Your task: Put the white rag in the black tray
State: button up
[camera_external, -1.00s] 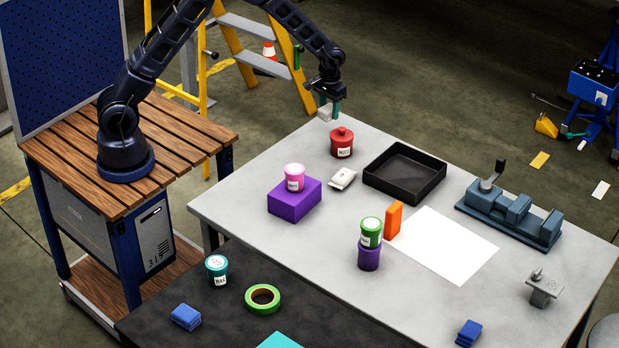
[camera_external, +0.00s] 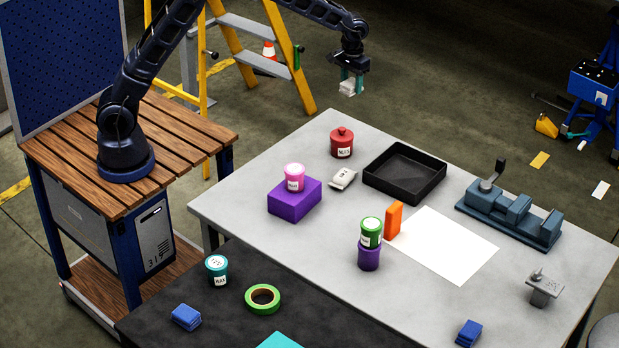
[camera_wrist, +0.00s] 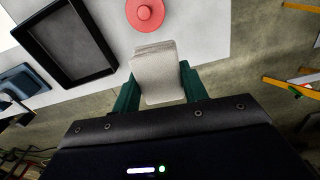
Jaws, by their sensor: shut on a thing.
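My gripper (camera_external: 351,83) is shut on the white rag (camera_external: 347,88) and holds it in the air beyond the far corner of the grey table. In the wrist view the folded rag (camera_wrist: 158,74) sits between the two green fingers of my gripper (camera_wrist: 158,88). The black tray (camera_external: 441,178) lies on the table, to the right of and below the rag in the external view. It is empty and open at the top. In the wrist view the tray (camera_wrist: 106,42) is at the upper left, apart from the rag.
A pink jar (camera_external: 294,177) stands on a purple box (camera_external: 295,200). An orange block (camera_external: 393,219) and a blue-grey fixture (camera_external: 510,215) are near the white sheet (camera_external: 450,245).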

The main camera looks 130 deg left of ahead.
jog(key=w+d, duration=0.3)
jog(key=w, duration=0.9)
send_over(398, 177)
jog(key=w+d, duration=0.2)
jog(key=d, duration=0.2)
jog(key=shift+n, duration=0.4)
jog(key=f, duration=1.9)
jog(key=shift+w+a+f, duration=0.1)
jog(key=shift+a+f, duration=0.1)
jog(key=shift+f, duration=0.1)
jog(key=shift+f, duration=0.15)
jog(key=o, duration=1)
notch_tip(398, 177, up, 12)
jog(key=shift+r, duration=0.15)
